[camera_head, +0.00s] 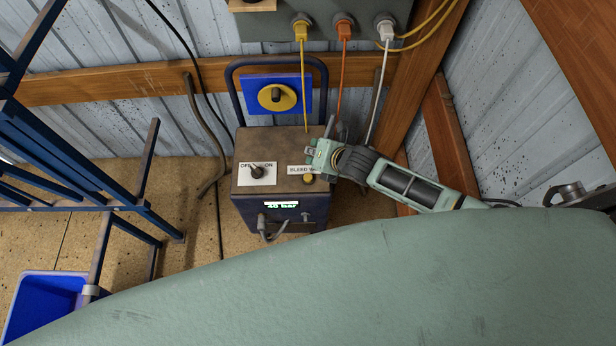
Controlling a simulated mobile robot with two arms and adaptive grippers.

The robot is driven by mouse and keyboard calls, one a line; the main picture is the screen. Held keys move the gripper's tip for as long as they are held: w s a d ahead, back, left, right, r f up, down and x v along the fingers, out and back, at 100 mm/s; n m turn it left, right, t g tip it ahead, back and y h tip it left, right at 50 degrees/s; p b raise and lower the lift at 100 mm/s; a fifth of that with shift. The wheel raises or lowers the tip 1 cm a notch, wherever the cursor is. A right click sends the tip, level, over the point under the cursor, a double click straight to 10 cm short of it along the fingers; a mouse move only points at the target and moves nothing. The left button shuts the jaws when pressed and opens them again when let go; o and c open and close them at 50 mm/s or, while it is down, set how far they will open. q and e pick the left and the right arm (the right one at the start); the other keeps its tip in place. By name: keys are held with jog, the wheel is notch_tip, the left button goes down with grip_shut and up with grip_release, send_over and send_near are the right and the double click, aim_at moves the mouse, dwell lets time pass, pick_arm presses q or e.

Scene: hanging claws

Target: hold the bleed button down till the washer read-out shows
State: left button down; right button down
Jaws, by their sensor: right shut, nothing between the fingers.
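The washer (245,180) is a box with a brownish top and a dark front, standing on the floor by the wall. Its lit read-out (281,204) on the front appears to say "40 bar". A small brass bleed button (308,179) sits on the top, just below a white label (299,170) that begins "BLEED" and is partly covered by my gripper. My right gripper (317,156) is shut and empty over the top's right side, just behind the button. Whether it touches the box or button is unclear. My left gripper is out of view.
An off/on switch (257,171) sits on the top's left side. Cables hang from plugs (344,28) above. A blue rack (90,180) and blue bin (45,295) stand at left.

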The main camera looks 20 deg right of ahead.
jog(key=b, duration=0.6)
send_over(308, 178)
jog(key=w+d, duration=0.1)
jog(key=d, duration=0.1)
jog(key=f, duration=0.7)
jog(key=shift+w+a, duration=0.1)
jog(key=shift+w, duration=0.1)
jog(key=shift+f+b, duration=0.3)
jog(key=shift+f, duration=0.1)
jog(key=shift+f, duration=0.4)
jog(key=shift+f+b, duration=0.55)
jog(key=shift+f, duration=0.1)
dwell(1.2)
jog(key=shift+r+p, duration=1.05)
jog(key=shift+p, duration=0.05)
